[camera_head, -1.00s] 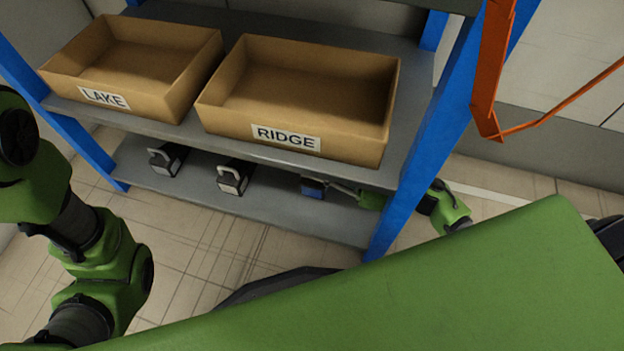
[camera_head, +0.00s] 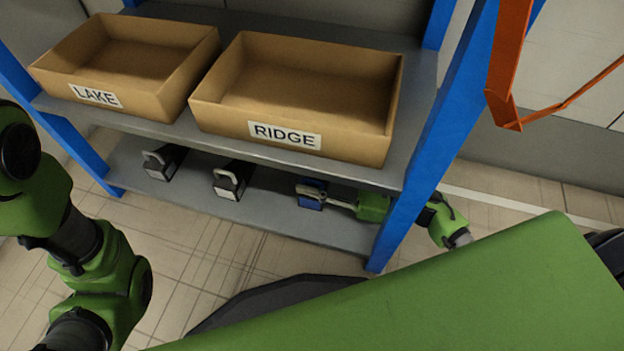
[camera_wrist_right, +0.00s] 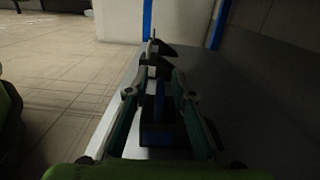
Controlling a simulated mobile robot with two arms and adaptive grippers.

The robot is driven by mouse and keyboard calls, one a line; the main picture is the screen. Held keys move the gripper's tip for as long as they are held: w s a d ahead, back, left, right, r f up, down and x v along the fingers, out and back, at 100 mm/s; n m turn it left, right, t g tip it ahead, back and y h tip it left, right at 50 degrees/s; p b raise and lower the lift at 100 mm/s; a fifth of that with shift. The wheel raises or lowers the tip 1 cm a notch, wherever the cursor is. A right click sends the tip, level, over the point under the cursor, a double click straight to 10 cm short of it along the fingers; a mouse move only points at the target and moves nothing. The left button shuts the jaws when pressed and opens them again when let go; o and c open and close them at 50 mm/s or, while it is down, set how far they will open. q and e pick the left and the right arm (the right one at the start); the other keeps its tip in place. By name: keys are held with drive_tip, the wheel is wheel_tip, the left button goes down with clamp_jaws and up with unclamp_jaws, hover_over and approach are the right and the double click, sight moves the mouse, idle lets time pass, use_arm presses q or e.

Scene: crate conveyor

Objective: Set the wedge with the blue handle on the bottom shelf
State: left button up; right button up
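The wedge with the blue handle (camera_head: 311,206) sits on the bottom shelf (camera_head: 260,214), near its right end. In the right wrist view its blue handle (camera_wrist_right: 159,102) stands upright above a dark body. My right gripper (camera_head: 313,194) reaches in past the right blue post. In the right wrist view its two fingers (camera_wrist_right: 155,84) are apart, one on each side of the blue handle, with a gap visible. Part of the wedge is hidden behind the fingers in the head view. My left arm shows at the left, but its gripper is out of view.
Two dark wedges with pale handles, one at the left (camera_head: 160,165) and one in the middle (camera_head: 229,182), share the bottom shelf. The LAKE crate (camera_head: 96,96) and the RIDGE crate (camera_head: 286,135) stand empty on the shelf above. The right blue post (camera_head: 432,140) is close to my right arm.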

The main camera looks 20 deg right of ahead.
drive_tip(key=shift+r, duration=0.2)
drive_tip(key=p+v, duration=0.4)
drive_tip(key=v, duration=0.6)
drive_tip(key=shift+s+d, duration=0.1)
drive_tip(key=shift+d, duration=0.1)
drive_tip(key=shift+v, duration=0.8)
drive_tip(key=shift+f, duration=0.1)
